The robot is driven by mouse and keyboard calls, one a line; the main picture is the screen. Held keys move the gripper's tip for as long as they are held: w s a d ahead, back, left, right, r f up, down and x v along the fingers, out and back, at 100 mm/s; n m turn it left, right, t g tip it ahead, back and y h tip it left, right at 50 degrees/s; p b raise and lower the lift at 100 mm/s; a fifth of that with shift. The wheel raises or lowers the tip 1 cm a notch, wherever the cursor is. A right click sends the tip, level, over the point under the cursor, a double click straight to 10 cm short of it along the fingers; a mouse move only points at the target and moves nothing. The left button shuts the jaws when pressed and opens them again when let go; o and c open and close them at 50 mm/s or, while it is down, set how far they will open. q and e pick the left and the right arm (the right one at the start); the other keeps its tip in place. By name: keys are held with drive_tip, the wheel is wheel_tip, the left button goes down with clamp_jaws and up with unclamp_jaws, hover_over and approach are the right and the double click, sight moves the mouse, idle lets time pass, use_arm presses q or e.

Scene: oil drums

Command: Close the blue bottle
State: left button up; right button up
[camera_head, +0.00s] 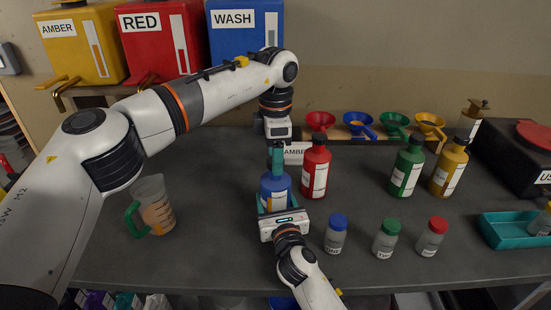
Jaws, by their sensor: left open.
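The blue bottle (274,188) stands upright on the dark worktop, left of the red bottle. My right gripper (276,200) comes from the front edge, with its teal fingers on either side of the blue bottle's body, shut on it. My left gripper (278,163) points down from above, its teal fingers at the blue bottle's neck. It is open. The fingers hide the bottle's top, so I cannot tell whether a cap is on it.
A red bottle (315,170) stands close on the right, with green (406,170) and amber (448,170) bottles farther right. Small capped jars (335,238) stand in front. A measuring jug (154,208) is at left, a teal tray (507,230) at right. Funnels (358,122) sit behind.

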use_arm(q)
wheel_tip(320, 180, up, 10)
drive_tip(key=shift+r, duration=0.25)
use_arm(e)
drive_tip(key=o, duration=2)
drive_tip(key=shift+c, duration=0.2)
drive_tip(key=v, duration=1.2)
use_arm(q)
drive_tip(key=shift+f, duration=0.15)
